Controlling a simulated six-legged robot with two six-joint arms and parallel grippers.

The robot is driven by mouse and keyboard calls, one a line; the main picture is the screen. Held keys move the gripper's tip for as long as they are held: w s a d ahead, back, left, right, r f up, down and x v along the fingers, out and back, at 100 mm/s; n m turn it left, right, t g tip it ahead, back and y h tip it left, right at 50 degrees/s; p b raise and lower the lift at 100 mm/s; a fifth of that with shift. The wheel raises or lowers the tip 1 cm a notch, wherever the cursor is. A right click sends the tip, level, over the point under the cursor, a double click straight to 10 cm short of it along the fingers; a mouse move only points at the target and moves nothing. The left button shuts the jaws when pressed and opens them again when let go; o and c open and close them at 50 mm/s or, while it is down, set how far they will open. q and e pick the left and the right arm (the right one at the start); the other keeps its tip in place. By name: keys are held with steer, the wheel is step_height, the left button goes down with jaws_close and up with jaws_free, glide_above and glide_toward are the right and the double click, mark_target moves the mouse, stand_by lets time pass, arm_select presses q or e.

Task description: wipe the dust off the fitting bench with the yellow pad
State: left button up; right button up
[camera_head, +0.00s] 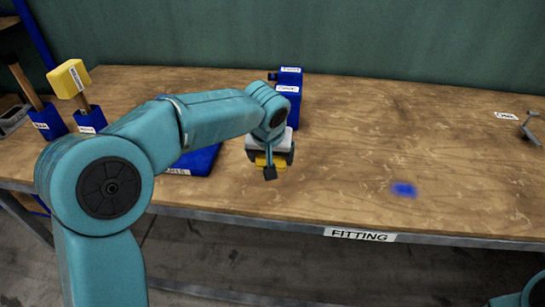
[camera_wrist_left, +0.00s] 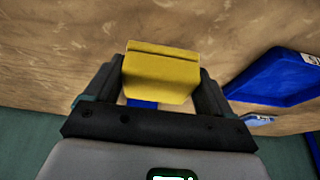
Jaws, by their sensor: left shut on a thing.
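The yellow pad (camera_wrist_left: 160,75) is held between the two dark fingers of my left gripper (camera_wrist_left: 155,95) in the left wrist view. In the head view my left gripper (camera_head: 268,165) hangs over the front middle part of the fitting bench (camera_head: 350,150), with a little of the yellow pad showing under it. I cannot tell whether the pad touches the wood. The bench top is brown wood with darker mottled patches, and I cannot clearly tell dust from grain. A blue smudge (camera_head: 403,189) lies near the front edge, right of the gripper. My right gripper is not in view.
A blue tray (camera_head: 203,160) lies left of the gripper, partly behind my arm. A yellow-headed mallet (camera_head: 69,78) stands in a blue holder (camera_head: 90,120) at the left. A grey metal piece (camera_head: 531,128) lies far right. The bench's right half is mostly clear.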

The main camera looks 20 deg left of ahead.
arm_select(q)
steer(key=shift+r+p, duration=0.65)
steer(key=shift+r, duration=0.55)
